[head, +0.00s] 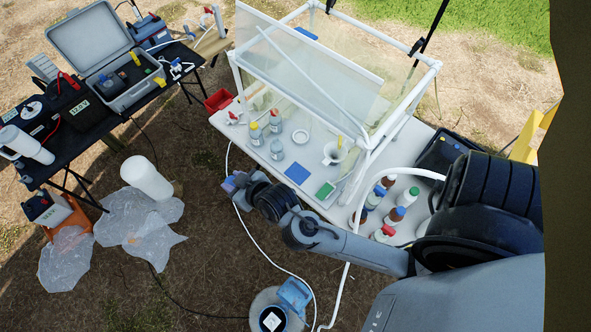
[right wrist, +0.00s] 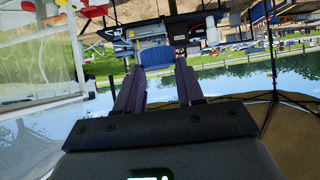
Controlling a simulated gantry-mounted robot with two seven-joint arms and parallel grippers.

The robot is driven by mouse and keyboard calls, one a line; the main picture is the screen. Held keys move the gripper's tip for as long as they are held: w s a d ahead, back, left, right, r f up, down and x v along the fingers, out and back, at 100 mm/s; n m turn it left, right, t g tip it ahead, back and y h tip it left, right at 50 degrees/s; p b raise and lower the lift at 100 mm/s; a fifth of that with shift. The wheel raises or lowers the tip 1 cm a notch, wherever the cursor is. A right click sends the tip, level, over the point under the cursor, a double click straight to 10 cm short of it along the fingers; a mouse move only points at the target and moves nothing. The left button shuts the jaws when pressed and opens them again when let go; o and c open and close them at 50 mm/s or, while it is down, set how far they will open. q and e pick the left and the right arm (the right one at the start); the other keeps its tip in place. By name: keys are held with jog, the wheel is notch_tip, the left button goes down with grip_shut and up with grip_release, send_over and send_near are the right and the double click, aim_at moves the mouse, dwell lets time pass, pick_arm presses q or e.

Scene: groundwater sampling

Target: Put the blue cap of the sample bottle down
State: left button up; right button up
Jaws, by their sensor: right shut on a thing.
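My right gripper (head: 231,185) is held out at the front left edge of the white table. In the right wrist view, its two dark fingers (right wrist: 159,68) are shut on a small blue thing, which I take to be the blue cap (right wrist: 155,56). Its outline is partly hidden by the fingers. A clear bottle (head: 277,150) with no bright cap stands upright on the table, right of the gripper and apart from it. A flat blue square (head: 297,173) lies near the table's front edge. My left gripper is not in view.
A white hose (head: 285,265) hangs in front.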

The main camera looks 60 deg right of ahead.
jog(key=d+f+m+h+b, duration=0.2)
jog(key=d+f, duration=0.1)
jog(key=f, duration=0.1)
jog(key=m+g+h+b, duration=0.25)
jog(key=m+b, duration=0.25)
jog(key=b, duration=2.1)
send_over(299, 177)
jog(key=shift+h, duration=0.45)
notch_tip(299, 177, down, 35)
jog(key=shift+d+f, duration=0.1)
notch_tip(299, 177, down, 3)
jog(key=shift+r, duration=0.1)
jog(key=shift+f, duration=0.2)
jog(key=shift+f, duration=0.25)
jog(key=o, duration=1.1)
